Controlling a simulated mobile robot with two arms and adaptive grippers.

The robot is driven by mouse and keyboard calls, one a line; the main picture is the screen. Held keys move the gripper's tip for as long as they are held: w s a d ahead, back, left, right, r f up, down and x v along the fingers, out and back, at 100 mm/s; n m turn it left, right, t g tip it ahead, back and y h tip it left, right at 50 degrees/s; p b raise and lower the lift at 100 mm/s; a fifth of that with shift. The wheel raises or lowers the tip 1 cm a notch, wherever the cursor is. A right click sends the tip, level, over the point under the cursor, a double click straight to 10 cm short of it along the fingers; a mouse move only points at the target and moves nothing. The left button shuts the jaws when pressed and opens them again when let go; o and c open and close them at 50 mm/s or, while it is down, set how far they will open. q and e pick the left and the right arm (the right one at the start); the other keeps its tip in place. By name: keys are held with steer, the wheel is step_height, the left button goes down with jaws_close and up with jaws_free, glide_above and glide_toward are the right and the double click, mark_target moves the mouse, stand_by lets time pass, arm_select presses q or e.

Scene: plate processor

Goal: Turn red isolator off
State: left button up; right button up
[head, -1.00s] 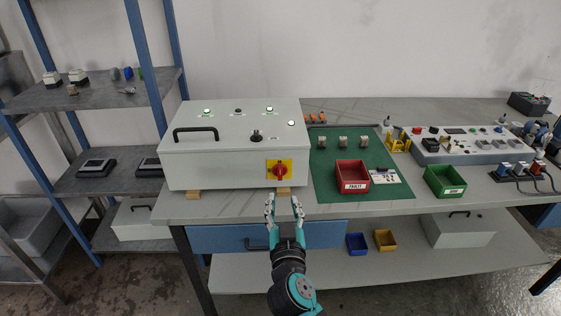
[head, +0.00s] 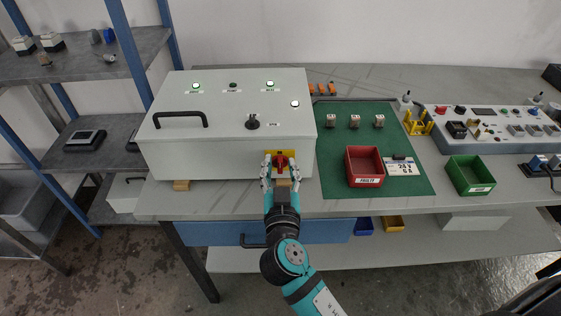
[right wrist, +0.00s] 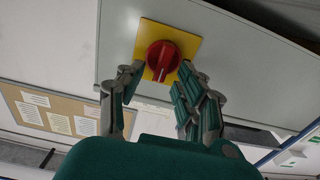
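The red isolator knob (head: 281,161) sits on a yellow plate (head: 286,154) on the front face of the grey control box (head: 225,160). In the right wrist view the round red knob (right wrist: 162,58) shows on its yellow square (right wrist: 188,40), its grip bar close to upright in the picture. My right gripper (head: 281,166) is at the knob in the head view. I cannot see contact. My left gripper is not in view.
The box has a black handle (head: 180,119), a black selector (head: 252,122) and lit buttons on top. A red bin (head: 365,180) and a green bin (head: 470,187) stand to the right. A blue drawer (head: 222,233) lies under the bench edge.

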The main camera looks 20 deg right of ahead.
steer(key=shift+s, duration=0.1)
steer(key=shift+c, duration=0.3)
jaws_close()
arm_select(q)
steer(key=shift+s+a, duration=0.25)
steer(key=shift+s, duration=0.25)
